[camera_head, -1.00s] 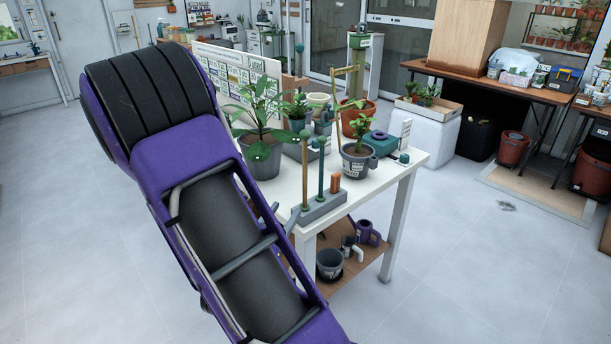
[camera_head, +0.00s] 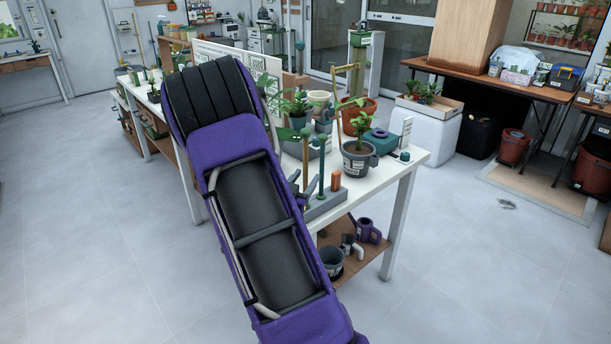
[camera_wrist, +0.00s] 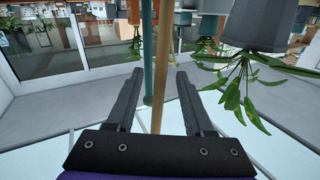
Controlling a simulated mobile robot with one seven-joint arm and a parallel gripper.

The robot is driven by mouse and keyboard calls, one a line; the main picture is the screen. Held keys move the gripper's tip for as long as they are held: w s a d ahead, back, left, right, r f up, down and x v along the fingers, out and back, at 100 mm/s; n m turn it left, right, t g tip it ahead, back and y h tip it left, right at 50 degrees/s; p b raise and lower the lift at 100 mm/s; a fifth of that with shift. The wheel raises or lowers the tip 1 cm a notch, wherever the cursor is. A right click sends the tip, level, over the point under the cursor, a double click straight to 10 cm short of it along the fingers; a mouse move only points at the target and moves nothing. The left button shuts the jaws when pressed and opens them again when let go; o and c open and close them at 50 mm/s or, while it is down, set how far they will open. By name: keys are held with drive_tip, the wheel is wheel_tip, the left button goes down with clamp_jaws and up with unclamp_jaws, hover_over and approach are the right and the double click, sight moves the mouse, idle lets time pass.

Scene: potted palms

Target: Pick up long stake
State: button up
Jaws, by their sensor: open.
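A long tan stake (camera_head: 306,160) with a green top stands upright in a grey block (camera_head: 327,205) on the white table. A shorter teal stake (camera_head: 321,170) stands beside it, and a short orange piece (camera_head: 336,180) is further right in the block. My gripper (camera_head: 305,188) is at the block's left side, partly hidden by my arm. In the wrist view, which is upside down, my gripper (camera_wrist: 160,72) is open, and the tan stake (camera_wrist: 162,60) and teal stake (camera_wrist: 147,55) show between its fingers. Neither finger visibly touches the tan stake.
A potted plant (camera_head: 358,157) stands right of the stakes. Another plant's leaves (camera_wrist: 240,85) hang close to one finger in the wrist view. A teal box (camera_head: 381,141) is near the right edge. A lower shelf (camera_head: 372,258) holds pots.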

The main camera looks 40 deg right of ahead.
drive_tip(key=shift+w+d, duration=0.1)
drive_tip(key=shift+d, duration=0.1)
clamp_jaws()
drive_tip(key=shift+r, duration=0.15)
